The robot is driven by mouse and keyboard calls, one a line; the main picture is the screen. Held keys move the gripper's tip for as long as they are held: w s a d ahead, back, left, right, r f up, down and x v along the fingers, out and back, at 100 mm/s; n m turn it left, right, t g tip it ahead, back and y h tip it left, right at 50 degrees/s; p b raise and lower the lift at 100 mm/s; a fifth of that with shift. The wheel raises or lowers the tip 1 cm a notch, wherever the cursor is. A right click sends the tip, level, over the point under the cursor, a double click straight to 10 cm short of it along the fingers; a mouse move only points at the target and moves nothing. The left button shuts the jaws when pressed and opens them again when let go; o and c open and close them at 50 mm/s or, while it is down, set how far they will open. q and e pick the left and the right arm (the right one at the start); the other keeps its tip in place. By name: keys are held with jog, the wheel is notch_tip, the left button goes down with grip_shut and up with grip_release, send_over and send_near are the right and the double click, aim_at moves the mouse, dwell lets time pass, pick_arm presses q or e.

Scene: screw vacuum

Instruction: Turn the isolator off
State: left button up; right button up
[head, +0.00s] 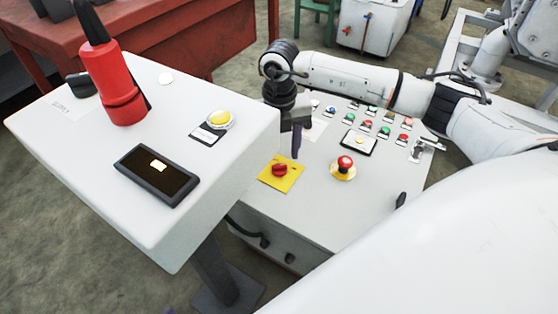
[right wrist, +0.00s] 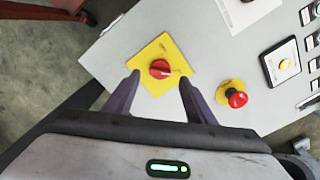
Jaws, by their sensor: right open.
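The isolator is a red rotary knob (head: 279,170) on a square yellow plate (head: 290,182), set on the near left part of the grey control panel (head: 320,222). In the right wrist view the red knob (right wrist: 160,68) sits on its yellow plate (right wrist: 150,52), ahead of the fingertips and between them. My right gripper (head: 297,150) is just above and behind the plate in the head view. My left gripper does not show.
A red emergency stop button (head: 345,162) on a yellow base stands right of the isolator. Several small coloured buttons (head: 372,123) lie farther back. A white console (head: 85,165) at left carries a red and black device (head: 120,85), a yellow button (head: 220,119) and a dark screen (head: 157,176).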

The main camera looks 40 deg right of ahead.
aim_at(279, 165)
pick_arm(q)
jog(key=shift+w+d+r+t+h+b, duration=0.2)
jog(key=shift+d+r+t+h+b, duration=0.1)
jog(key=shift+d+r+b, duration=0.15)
pick_arm(e)
jog(key=shift+f, duration=2.1)
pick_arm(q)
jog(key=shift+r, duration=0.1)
pick_arm(e)
jog(key=c, duration=1)
jog(key=shift+c, duration=0.2)
